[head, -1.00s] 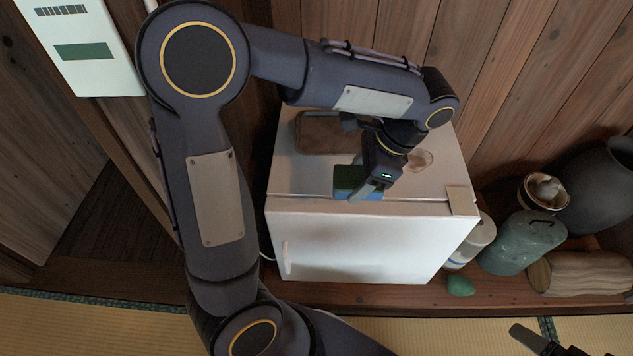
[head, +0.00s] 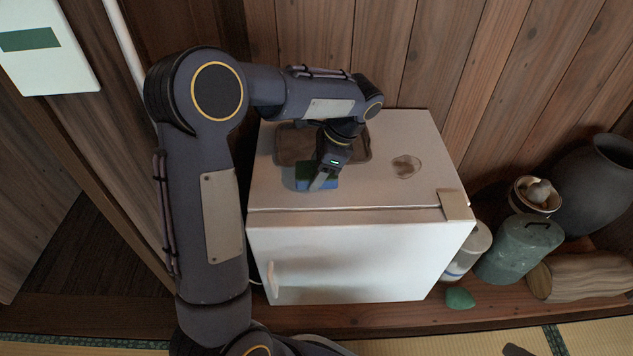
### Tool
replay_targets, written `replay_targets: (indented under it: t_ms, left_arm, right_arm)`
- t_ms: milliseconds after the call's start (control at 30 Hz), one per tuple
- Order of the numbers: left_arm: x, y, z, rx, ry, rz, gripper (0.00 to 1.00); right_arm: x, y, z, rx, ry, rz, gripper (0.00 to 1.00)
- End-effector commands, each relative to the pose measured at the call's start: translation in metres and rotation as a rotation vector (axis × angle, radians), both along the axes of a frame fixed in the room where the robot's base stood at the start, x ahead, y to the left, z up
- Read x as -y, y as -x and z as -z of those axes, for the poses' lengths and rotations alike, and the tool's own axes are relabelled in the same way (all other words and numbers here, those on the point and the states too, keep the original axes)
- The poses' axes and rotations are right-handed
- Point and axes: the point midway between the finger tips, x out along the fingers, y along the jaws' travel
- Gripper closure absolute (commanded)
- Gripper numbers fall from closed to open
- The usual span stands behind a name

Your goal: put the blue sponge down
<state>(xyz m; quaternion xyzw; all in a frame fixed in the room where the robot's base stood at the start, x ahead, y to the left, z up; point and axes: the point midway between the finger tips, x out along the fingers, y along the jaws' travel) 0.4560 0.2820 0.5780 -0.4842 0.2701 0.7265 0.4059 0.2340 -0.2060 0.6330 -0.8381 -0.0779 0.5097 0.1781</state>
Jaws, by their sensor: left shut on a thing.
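The blue sponge (head: 331,184) has a dark green upper layer and is over the top of the white fridge (head: 405,133), in front of a brown tray (head: 291,148). My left gripper (head: 319,179) points down and is shut on the sponge, with a finger across its front side. The far part of the sponge is hidden by the gripper. I cannot tell whether the sponge touches the fridge top. Only a dark tip of my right gripper (head: 516,350) shows at the bottom edge.

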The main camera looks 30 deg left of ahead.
Motion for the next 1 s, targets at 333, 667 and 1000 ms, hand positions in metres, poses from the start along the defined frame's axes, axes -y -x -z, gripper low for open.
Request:
replay_targets:
  t_ms: [333,667,1000]
  left_arm:
    - [0.002,0.001,0.025,-0.001,0.000,0.002,0.65]
    - [0.002,0.002,0.033,-0.002,0.000,0.002,0.65]
    - [0.002,0.003,0.042,-0.009,0.003,0.002,0.34]
  right_arm:
    - [0.000,0.000,0.011,0.000,0.000,0.000,0.03]
    - [0.000,0.000,0.012,0.000,0.000,0.000,0.03]
    - [0.000,0.000,0.013,0.000,0.000,0.000,0.03]
